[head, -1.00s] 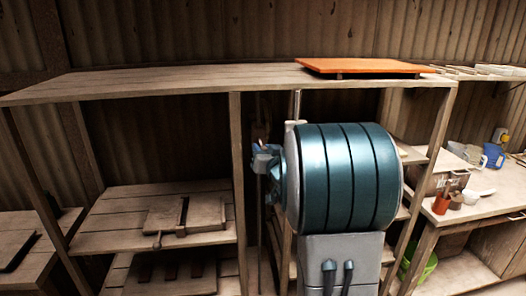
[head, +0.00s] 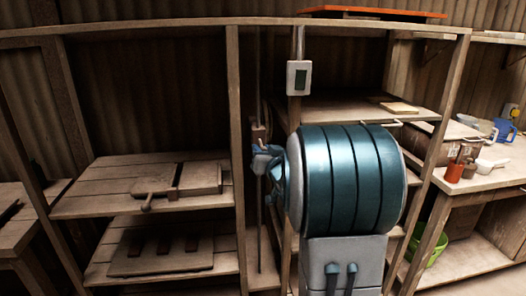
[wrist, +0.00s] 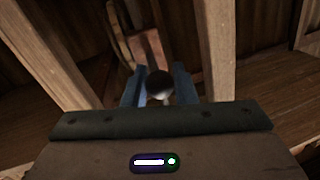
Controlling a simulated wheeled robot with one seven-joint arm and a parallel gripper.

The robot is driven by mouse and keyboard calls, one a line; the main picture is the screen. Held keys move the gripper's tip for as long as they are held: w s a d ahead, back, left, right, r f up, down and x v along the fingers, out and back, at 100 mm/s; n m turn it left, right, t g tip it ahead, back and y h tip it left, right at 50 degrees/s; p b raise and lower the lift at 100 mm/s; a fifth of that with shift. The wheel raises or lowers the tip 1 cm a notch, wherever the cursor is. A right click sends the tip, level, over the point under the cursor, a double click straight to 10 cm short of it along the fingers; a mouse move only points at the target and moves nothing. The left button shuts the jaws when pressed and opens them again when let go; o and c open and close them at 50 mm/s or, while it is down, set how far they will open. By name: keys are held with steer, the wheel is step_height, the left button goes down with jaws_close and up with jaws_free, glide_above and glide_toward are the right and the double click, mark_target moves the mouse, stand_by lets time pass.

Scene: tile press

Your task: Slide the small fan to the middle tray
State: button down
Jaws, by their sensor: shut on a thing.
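In the wrist view my gripper (wrist: 158,82) has its two blue fingers shut on a small round knob-like thing (wrist: 160,86), dark on top and whitish below. I cannot tell whether it belongs to a fan. No small fan is recognisable in either view. No tray can be identified as the middle one.
A wooden board with a handle (head: 202,179) lies on the left bay's upper shelf; a slatted board (head: 150,262) lies below. An orange panel (head: 372,13) rests on top. A grey box with a dark screen (head: 299,78) hangs on a pole. A cluttered bench (head: 478,183) stands at right.

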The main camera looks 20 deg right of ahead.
step_height(320, 180, down, 9)
steer(key=b, duration=0.6)
steer(key=shift+r, duration=0.15)
steer(key=c, duration=1.2)
jaws_free()
steer(key=shift+r, duration=0.1)
steer(key=s, duration=0.9)
steer(key=s+a, duration=0.1)
steer(key=s, duration=0.3)
steer(key=shift+s, duration=0.4)
